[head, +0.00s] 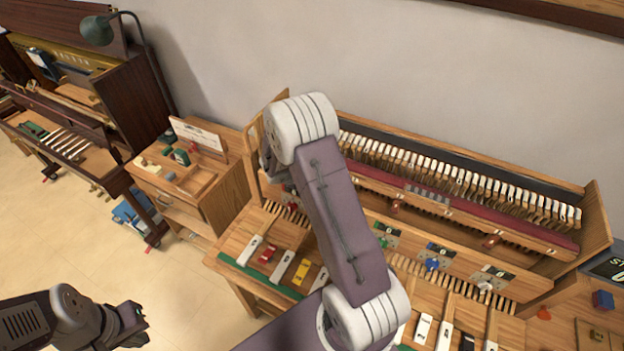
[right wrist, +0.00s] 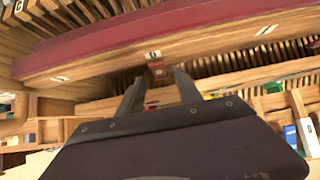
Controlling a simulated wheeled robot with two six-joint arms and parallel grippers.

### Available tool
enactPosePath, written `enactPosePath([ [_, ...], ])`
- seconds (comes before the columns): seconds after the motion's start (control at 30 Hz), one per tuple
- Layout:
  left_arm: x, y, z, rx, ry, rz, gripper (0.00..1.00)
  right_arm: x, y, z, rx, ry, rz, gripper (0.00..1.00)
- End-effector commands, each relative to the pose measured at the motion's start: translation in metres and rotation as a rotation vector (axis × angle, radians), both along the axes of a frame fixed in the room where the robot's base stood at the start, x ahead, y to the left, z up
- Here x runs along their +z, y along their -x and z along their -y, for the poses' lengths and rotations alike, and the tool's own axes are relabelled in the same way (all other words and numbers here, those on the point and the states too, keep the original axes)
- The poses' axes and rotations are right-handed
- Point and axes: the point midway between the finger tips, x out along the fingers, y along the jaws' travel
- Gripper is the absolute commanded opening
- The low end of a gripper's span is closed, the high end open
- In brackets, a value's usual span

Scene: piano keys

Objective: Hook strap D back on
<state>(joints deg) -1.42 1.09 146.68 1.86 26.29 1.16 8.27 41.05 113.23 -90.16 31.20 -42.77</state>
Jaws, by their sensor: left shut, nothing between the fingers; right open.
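The long wooden rail with a dark red top (head: 455,212) runs along the piano action. Small red-brown tabs hang from it, one left of centre (head: 397,205) and one further right (head: 491,241). In the right wrist view a red-brown tab (right wrist: 157,70) hangs below a small white label (right wrist: 153,55) whose letter I cannot read surely. My right gripper (right wrist: 159,77) is open, its fingers on either side of that tab in the picture; contact cannot be told. In the head view my right arm hides this gripper. My left gripper (head: 138,326) is shut and empty, low at the left, far from the piano.
Below the rail are a panel with coloured knobs (head: 432,264) and loose keys (head: 302,271) on the bench. A side cabinet with a tray (head: 200,178) stands to the left, and a lamp (head: 98,31) behind it.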

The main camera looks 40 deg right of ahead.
Motion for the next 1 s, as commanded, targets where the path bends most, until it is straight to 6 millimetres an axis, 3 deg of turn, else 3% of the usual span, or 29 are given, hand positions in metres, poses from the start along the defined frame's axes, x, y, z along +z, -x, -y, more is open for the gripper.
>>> enactPosePath([
  [0.27, -0.004, 0.000, 0.000, 0.000, 0.000, 0.000, 0.00, 0.029, 0.010, -0.021, 0.001, 0.001, 0.001, 0.42],
  [0.8, -0.005, 0.000, 0.000, 0.000, 0.000, 0.000, 0.00, 0.028, 0.011, -0.022, 0.001, -0.001, -0.001, 0.42],
  [0.87, -0.015, 0.000, 0.000, 0.000, 0.000, 0.000, 0.00, 0.021, 0.010, -0.024, 0.005, 0.000, 0.004, 0.42],
  [1.0, -0.065, 0.000, 0.000, 0.000, 0.000, 0.000, 0.00, 0.011, 0.004, -0.037, 0.012, -0.009, 0.091, 0.42],
])
